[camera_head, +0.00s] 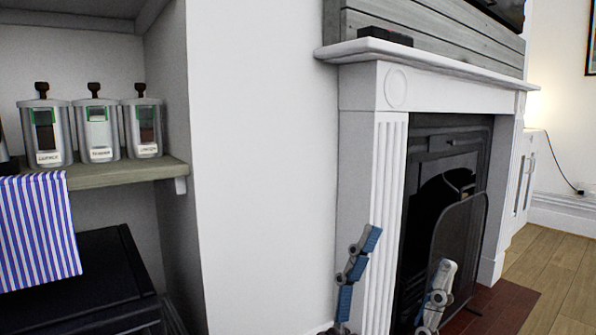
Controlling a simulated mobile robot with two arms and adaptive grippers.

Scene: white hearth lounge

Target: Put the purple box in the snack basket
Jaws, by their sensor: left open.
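My left gripper (408,253) rises from the bottom edge, right of centre, in front of the fireplace. Its two blue-and-grey fingers stand wide apart with nothing between them. I see no purple box that I can make out, and no snack basket. My right gripper is not in view.
A white fireplace surround (355,170) with a mesh screen (455,245) stands behind the gripper. Wooden floor (560,270) is open at right.

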